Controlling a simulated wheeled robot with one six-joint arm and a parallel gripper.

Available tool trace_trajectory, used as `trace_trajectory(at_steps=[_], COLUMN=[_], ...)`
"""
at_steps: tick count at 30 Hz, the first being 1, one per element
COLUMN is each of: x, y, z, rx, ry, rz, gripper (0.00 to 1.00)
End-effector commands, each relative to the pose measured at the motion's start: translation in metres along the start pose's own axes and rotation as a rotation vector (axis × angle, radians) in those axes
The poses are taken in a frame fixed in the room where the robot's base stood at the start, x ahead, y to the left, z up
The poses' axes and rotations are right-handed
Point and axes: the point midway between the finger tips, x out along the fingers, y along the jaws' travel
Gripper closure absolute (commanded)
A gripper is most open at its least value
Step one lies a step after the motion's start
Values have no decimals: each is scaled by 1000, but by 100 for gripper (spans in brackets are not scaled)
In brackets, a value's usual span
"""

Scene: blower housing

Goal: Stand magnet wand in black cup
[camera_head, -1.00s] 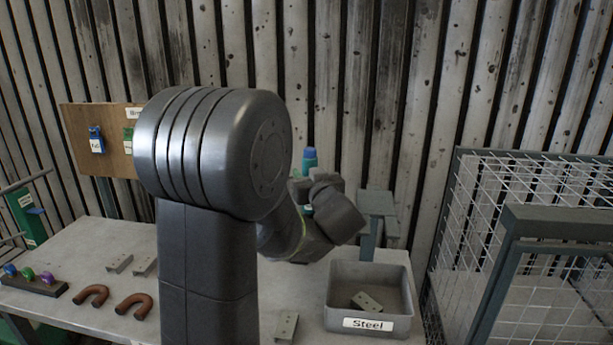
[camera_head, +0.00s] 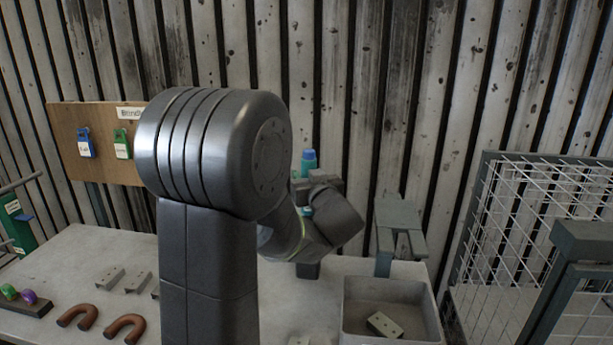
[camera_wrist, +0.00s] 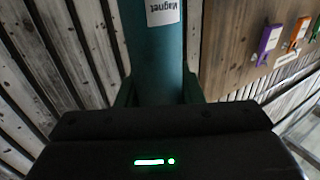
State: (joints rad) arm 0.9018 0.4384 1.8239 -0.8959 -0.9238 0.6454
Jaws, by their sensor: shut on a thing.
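The magnet wand (camera_wrist: 155,45) is a dark teal cylinder with a white "Magnet" label, seen close up in the wrist view. My gripper (camera_wrist: 158,92) is shut on it, with a dark green finger on each side. In the head view, a blue-and-teal end of the wand (camera_head: 308,160) shows upright above my gripper (camera_head: 318,182); my arm hides most of the rest. A small dark shape (camera_head: 308,270) shows just below my wrist at the bench; I cannot tell whether it is the black cup. No cup shows clearly.
The grey bench (camera_head: 85,255) carries brown horseshoe magnets (camera_head: 78,316) and metal plates at left. A grey bin (camera_head: 392,287) with a metal block stands at right, before a grey stand (camera_head: 400,222). A wire cage (camera_head: 535,205) is farther right. A tag board (camera_head: 95,150) is behind.

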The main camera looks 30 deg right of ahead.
Motion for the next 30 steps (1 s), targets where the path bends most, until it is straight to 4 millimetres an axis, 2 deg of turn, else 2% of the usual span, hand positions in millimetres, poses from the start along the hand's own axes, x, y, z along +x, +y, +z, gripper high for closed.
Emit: trace_trajectory(at_steps=[1,30], x=[0,0], y=[0,0], z=[7,74], rx=[0,-1], ry=[1,1], rz=[0,0], gripper=[100,100])
